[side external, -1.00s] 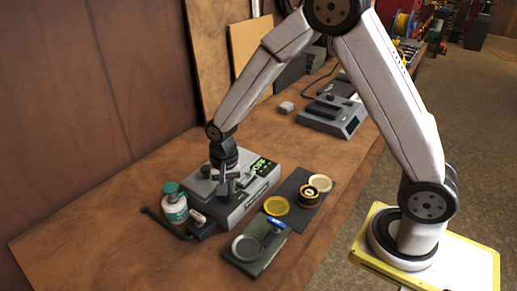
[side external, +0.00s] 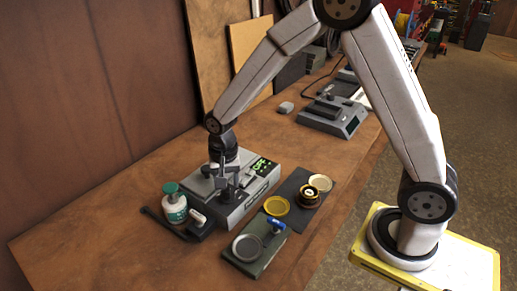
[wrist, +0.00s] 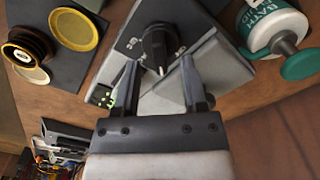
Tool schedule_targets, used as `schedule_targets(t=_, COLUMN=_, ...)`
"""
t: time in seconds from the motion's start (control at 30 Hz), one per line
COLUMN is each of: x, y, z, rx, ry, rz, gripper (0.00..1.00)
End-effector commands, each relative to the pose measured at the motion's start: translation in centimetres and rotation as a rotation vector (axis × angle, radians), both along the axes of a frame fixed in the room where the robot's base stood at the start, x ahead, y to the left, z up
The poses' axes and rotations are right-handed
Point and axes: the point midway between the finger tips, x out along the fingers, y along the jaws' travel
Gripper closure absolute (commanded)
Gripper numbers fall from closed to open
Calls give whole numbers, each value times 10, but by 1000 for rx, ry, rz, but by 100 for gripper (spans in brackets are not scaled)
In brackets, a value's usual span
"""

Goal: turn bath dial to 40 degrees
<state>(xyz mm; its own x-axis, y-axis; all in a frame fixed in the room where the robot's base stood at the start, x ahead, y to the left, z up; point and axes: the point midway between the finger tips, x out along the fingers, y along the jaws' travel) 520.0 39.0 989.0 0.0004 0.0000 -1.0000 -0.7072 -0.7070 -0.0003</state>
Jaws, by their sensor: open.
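The bath dial (wrist: 158,42) is a black knob with a pale pointer mark, on the grey bath unit (wrist: 198,85). In the wrist view the mark points down toward my gripper. My gripper (wrist: 159,62) is open, with one finger on each side of the dial's pointer end in that view; I cannot tell whether they touch it. In the side view my gripper (side external: 226,184) is over the left part of the bath unit (side external: 258,187), and the dial is not clearly seen there. The green display (side external: 262,166) is lit, but its digits are too small to read surely.
A white bottle (side external: 175,208) with a green cap stands left of the unit. A dark mat (side external: 288,187) with yellow lids and a round tin (side external: 308,196) lies to the right.

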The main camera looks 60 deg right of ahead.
Motion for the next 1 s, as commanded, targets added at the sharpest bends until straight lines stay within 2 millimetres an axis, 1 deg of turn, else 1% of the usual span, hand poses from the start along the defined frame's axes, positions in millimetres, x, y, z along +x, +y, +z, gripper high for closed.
schedule_targets(t=0.03, x=0, y=0, z=7, rx=1, ry=-4, rz=0, gripper=46)
schedule_targets(t=0.3, x=1, y=0, z=40, rx=1, ry=-4, rz=0, gripper=46)
schedule_targets(t=0.5, x=0, y=0, z=56, rx=0, ry=-3, rz=0, gripper=46)
schedule_targets(t=0.63, x=0, y=0, z=59, rx=0, ry=-1, rz=0, gripper=46)
schedule_targets(t=1.0, x=-2, y=-1, z=59, rx=0, ry=-3, rz=11, gripper=46)
